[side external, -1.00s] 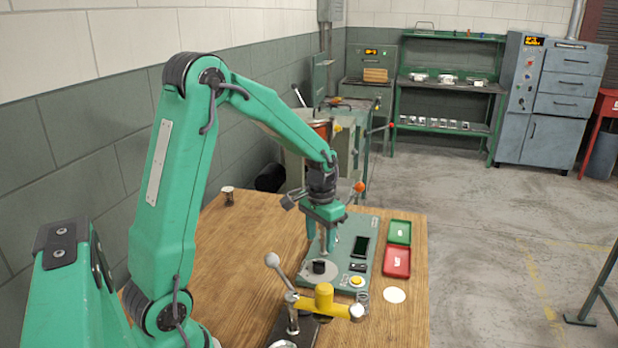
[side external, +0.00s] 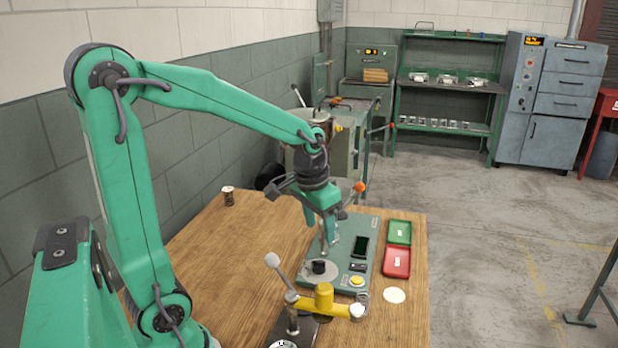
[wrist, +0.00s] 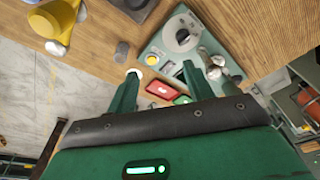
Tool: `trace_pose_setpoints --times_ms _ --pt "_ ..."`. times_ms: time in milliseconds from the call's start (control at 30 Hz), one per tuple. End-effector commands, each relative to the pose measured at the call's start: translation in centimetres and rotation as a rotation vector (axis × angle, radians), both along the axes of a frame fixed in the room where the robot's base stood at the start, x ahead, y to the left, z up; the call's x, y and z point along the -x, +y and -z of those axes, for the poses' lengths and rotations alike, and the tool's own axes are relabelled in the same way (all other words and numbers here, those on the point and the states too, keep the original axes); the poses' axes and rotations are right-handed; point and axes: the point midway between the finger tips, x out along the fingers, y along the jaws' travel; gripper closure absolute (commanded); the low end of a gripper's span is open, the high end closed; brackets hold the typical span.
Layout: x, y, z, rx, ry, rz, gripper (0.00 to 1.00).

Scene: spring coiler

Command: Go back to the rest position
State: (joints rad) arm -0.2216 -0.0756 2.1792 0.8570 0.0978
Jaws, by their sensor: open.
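My gripper (side external: 321,232) is above the back part of the green-grey fixture plate (side external: 341,279) in the side view, its fingers pointing down. In the wrist view my gripper (wrist: 165,85) shows two green fingers set apart, with nothing between them. The plate (wrist: 157,50), with its round disc and dark knob (wrist: 182,35), lies beyond the fingers there. In the side view the black knob (side external: 319,267) sits on the plate below and in front of my gripper. Whether a fingertip touches the plate is hard to tell.
A yellow lever tool (side external: 324,300) with a ball handle stands at the front of the table. A green tray (side external: 400,232) and a red tray (side external: 397,263) lie to the right. A small can (side external: 228,196) stands at the back left. The left tabletop (side external: 225,250) is clear.

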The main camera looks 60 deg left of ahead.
Motion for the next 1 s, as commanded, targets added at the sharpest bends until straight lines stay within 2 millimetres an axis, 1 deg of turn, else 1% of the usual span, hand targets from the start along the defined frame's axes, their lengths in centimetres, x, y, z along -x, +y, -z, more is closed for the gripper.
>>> trace_pose_setpoints --times_ms 33,200,500,800,1000 --pt "0.6 -0.7 -0.8 -0.003 -0.021 0.009 0.48" --pt "2.6 -2.4 -2.7 -0.011 -0.079 0.033 0.48" --pt "6.4 -5.1 -5.2 -0.014 -0.182 0.075 0.48" --pt "10.1 -7.0 -6.2 -0.007 -0.277 0.114 0.48" --pt "11.3 -7.6 -6.4 -0.003 -0.308 0.126 0.48"
